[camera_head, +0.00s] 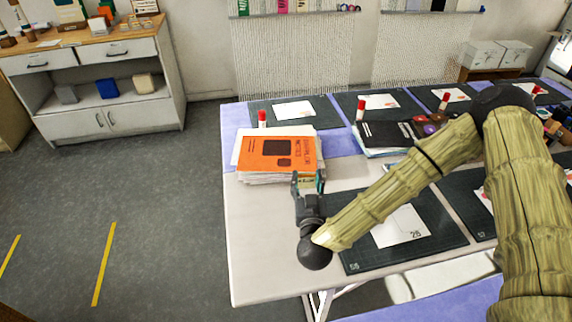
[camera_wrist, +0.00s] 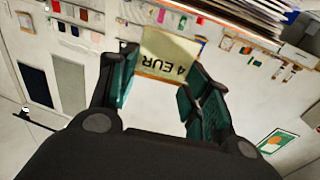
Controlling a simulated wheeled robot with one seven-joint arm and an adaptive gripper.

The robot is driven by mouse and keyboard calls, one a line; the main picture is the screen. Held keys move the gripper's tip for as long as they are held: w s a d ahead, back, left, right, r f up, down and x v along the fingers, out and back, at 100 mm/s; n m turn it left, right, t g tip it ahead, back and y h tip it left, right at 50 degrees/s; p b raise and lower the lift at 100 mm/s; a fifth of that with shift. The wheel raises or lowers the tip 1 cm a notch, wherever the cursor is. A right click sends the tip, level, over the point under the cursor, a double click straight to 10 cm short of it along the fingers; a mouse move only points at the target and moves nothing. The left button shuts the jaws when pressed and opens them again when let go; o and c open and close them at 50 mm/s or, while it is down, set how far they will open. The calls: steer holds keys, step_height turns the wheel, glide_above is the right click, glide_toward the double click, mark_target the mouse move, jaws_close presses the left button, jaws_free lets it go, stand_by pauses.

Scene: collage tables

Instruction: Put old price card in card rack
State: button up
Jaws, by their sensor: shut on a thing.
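The price card (camera_wrist: 168,55), a small cream card reading "4 EUR", appears upside down in the wrist view. It sits between the tips of my gripper (camera_wrist: 160,68), which is shut on it. In the head view my gripper (camera_head: 309,184) is at the near edge of the stack of papers with an orange cover (camera_head: 276,154), above the pale table (camera_head: 262,225). The card is hardly readable there. I cannot make out a card rack for certain in either view.
Dark cutting mats with white sheets (camera_head: 400,228) lie right of my gripper, under my arm. A glue stick (camera_head: 262,118) stands behind the paper stack. A cabinet (camera_head: 105,75) stands at the back left. The table's left front corner is bare.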

steer(key=w+a+r+n+y+b, duration=0.1)
steer(key=w+a+r+y+b, duration=0.2)
steer(key=w, duration=0.4)
steer(key=w+a+r+n+b, duration=0.1)
steer(key=w+a+r+b, duration=0.25)
steer(key=w+b, duration=0.3)
steer(key=shift+w+d+f+p, duration=0.1)
steer(key=shift+f+p, duration=0.45)
steer(key=shift+f, duration=1.7)
steer(key=shift+w+d+f+p, duration=0.1)
steer(key=shift+f+p, duration=0.45)
steer(key=shift+f, duration=1.7)
steer(key=shift+f, duration=0.2)
steer(key=o, duration=0.7)
steer(key=shift+r, duration=0.15)
